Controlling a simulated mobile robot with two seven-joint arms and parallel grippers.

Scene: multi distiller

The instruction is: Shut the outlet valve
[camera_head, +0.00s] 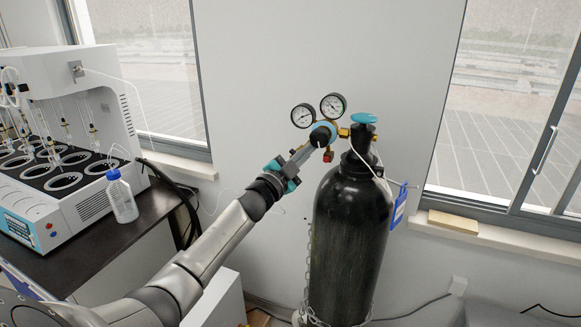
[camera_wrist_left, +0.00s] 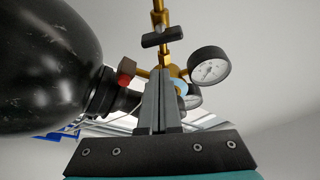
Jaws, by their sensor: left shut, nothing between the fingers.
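A black gas cylinder (camera_head: 350,235) stands upright against the wall, with a brass regulator at its neck. In the left wrist view a black crossbar handle (camera_wrist_left: 164,37) sits on a brass pipe, beyond my fingertips; I take it for the outlet valve. It lies crosswise to the pipe. My left gripper (camera_head: 316,142) is at the regulator, below the gauges; its fingers (camera_wrist_left: 158,72) are shut and empty. A gap shows between fingertips and handle in the wrist picture; contact cannot be told. In the head view the fingertips partly cover the regulator's front. My right gripper is not in view.
Two round gauges (camera_head: 333,106) stand above the regulator. A teal handwheel (camera_head: 364,118) tops the cylinder, and a red cap (camera_wrist_left: 126,70) is beside my fingers. A distiller (camera_head: 68,205) and a bottle (camera_head: 121,198) stand on the dark bench at left.

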